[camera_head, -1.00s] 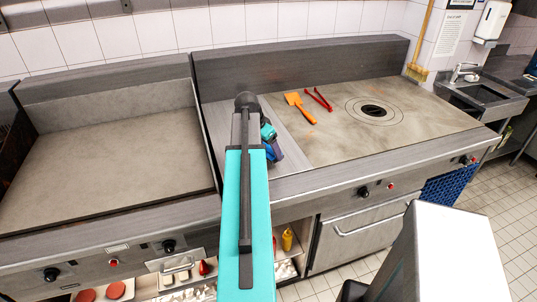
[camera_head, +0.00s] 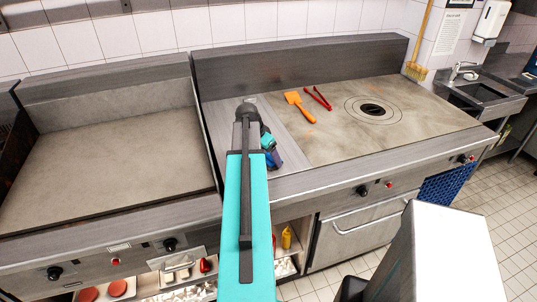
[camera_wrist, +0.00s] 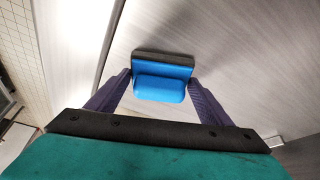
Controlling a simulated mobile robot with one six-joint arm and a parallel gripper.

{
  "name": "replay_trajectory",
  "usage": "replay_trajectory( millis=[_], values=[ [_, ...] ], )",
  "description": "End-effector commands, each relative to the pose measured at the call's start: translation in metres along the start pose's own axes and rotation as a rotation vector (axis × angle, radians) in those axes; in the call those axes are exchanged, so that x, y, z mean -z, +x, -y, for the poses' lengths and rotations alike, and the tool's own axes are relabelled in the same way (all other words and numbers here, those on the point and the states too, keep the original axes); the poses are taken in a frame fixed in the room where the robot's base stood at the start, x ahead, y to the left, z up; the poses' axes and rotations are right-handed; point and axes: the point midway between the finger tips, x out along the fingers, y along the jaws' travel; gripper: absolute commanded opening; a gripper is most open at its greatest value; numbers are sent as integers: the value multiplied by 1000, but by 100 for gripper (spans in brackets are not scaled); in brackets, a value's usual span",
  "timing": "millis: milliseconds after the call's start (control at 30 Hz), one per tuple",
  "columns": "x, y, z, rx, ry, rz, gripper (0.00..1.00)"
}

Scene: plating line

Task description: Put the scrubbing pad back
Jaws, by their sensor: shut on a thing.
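The scrubbing pad (camera_wrist: 160,88) is a blue block with a dark grey layer, seen in the wrist view. My gripper (camera_wrist: 160,84) is shut on it, with one purple finger at each side. In the head view my gripper (camera_head: 270,152) is over the steel strip (camera_head: 228,120) between the two cooking surfaces, and my arm hides part of it. The pad is above or at the strip's pale surface in the wrist view; I cannot tell whether it touches.
An orange spatula (camera_head: 299,106) and red tongs (camera_head: 318,98) lie on the right cooktop (camera_head: 420,110), right of my gripper. The left griddle (camera_head: 110,165) is bare. A steel back wall (camera_head: 300,65) rises behind the strip. A yellow bottle (camera_head: 286,238) stands on the shelf below.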

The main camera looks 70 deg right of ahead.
Motion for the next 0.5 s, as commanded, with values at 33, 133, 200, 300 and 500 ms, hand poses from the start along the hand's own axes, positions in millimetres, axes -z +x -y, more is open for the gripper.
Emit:
replay_trajectory(
  millis=[33,133,200,300,500],
  values=[
    [0,0,0,0,0,0,46],
    [0,0,0,1,0,0,46],
    [0,0,0,1,0,0,46],
    [-1,3,0,1,-1,0,46],
    [-2,2,0,1,-1,0,92]
  ],
)
